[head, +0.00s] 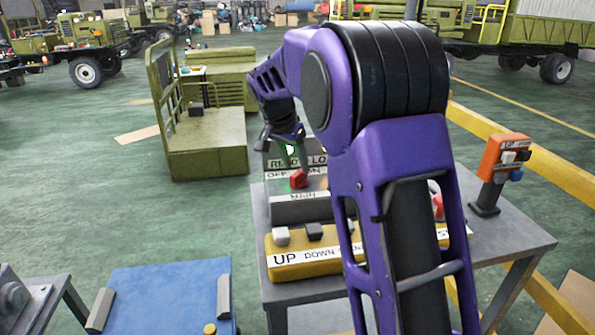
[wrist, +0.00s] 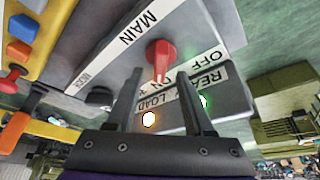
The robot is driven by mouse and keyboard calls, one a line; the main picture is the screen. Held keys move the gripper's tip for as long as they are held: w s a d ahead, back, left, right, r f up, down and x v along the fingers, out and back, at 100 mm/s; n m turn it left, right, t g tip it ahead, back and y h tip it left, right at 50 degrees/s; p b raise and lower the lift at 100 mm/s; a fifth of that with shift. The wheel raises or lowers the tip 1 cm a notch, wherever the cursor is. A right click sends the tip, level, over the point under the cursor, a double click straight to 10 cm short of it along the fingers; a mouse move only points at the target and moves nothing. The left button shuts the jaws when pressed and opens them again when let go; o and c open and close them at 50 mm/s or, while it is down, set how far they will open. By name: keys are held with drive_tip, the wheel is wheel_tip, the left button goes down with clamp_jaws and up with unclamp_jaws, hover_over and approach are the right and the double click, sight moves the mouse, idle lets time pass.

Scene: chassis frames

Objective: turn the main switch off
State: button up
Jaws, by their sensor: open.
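The main switch is a red knob (wrist: 160,58) on a grey panel (wrist: 205,30) with MAIN, OFF and ON labels. In the wrist view its narrow pointer end appears to face the ON label. The red knob (head: 298,180) also shows in the head view, on the panel at the far side of the table. My gripper (wrist: 160,74) is open, its two fingers apart on either side of the knob's pointer end. I cannot tell whether either finger touches it. In the head view my gripper (head: 289,150) is above and behind the knob, partly dark and small.
A green lamp (wrist: 203,101) and a pale orange lamp (wrist: 148,118) glow by the READY and LOAD labels. A yellow button box (head: 320,262) stands in front on the grey table (head: 485,240). An orange button box (head: 503,155) stands at right. My arm hides the middle.

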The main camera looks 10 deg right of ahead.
sight(299, 178)
drive_tip(key=shift+x, duration=1.3)
clamp_jaws()
